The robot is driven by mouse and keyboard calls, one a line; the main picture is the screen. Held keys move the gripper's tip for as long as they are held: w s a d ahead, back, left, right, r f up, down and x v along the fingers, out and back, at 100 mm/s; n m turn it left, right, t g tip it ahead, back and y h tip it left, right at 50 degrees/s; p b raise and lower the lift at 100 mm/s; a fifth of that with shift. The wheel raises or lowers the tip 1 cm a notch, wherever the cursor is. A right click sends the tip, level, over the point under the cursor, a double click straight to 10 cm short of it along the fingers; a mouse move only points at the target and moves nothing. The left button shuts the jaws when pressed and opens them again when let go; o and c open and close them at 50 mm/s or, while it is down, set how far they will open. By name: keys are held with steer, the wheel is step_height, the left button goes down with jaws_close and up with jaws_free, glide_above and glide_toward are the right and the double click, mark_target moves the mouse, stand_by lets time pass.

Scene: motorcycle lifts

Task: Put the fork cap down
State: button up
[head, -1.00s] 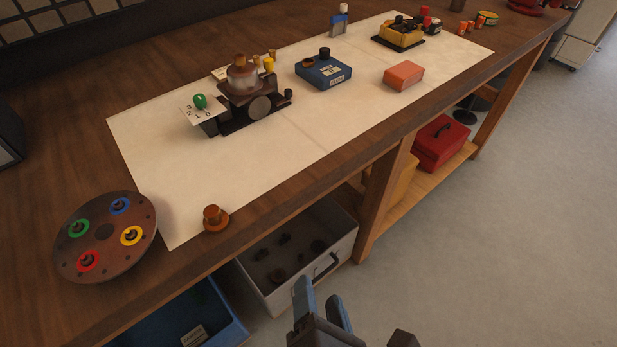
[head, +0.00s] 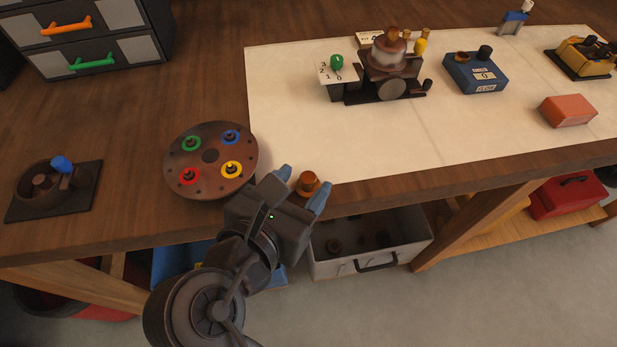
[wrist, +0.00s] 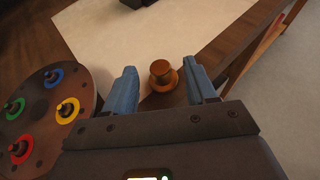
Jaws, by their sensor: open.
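The fork cap, which I take to be the small copper-coloured flanged piece (head: 307,183), stands upright at the front edge of the bench, by the near corner of the pale mat (head: 450,130). My gripper (head: 303,186) is open, its two blue fingers on either side of the cap in the head view. In the wrist view the cap (wrist: 162,75) shows between and a little beyond the fingertips of my gripper (wrist: 163,84), with a gap on both sides. Nothing is held.
A round brown plate (head: 210,155) with green, blue, red and yellow ringed posts lies left of my gripper. A grey open drawer (head: 420,248) is below the bench edge. A machine with a dial (head: 392,88) and a blue box (head: 475,75) stand farther back. The near mat is clear.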

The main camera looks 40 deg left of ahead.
mark_target(304, 184)
steer(key=shift+x, duration=1.55)
steer(key=shift+f, duration=0.15)
steer(key=shift+s, duration=0.1)
jaws_close()
